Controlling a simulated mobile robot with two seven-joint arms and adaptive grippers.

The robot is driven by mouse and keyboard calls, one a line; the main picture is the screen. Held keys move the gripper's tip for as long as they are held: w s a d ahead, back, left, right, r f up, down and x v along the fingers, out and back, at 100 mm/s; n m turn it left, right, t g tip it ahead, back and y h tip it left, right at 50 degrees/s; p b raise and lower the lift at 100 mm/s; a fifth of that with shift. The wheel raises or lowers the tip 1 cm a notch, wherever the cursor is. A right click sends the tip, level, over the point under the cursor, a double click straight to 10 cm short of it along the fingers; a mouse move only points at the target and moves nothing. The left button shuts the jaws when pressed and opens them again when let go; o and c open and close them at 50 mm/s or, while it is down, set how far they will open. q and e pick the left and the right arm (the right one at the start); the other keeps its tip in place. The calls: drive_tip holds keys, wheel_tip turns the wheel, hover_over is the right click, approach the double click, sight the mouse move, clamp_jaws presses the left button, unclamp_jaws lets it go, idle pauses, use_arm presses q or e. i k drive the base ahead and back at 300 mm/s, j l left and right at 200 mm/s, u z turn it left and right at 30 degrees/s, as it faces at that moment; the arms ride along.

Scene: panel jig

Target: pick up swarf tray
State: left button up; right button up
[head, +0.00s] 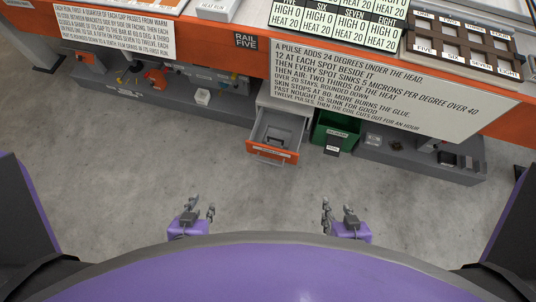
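I cannot tell for certain which thing is the swarf tray. No label that I can read names it. An open drawer (260,129) with an orange front sits below the bench, with a dark object (276,141) inside. A green bin (322,133) with a small label stands just right of the drawer. My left gripper (198,206) is open and empty over the floor, in front and left of the drawer. My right gripper (337,206) is open and empty over the floor, in front and right of the drawer.
A grey low shelf (215,120) with several small items runs under the orange bench edge (205,55). Another grey shelf (430,165) on the right holds dark blocks. Large text signs (385,95) hang over the bench front. The concrete floor (270,195) between me and the bench is clear.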

sight(274, 136)
drive_tip(key=k+l+z, duration=0.25)
drive_tip(key=k, duration=0.35)
drive_tip(key=k+l+z, duration=0.25)
drive_tip(key=k+l, duration=0.2)
drive_tip(key=i+j+u, duration=0.25)
drive_tip(key=i+j, duration=0.25)
drive_tip(key=j, duration=0.25)
drive_tip(key=i+j+u, duration=0.3)
drive_tip(key=i+j, duration=0.25)
drive_tip(key=j, duration=0.1)
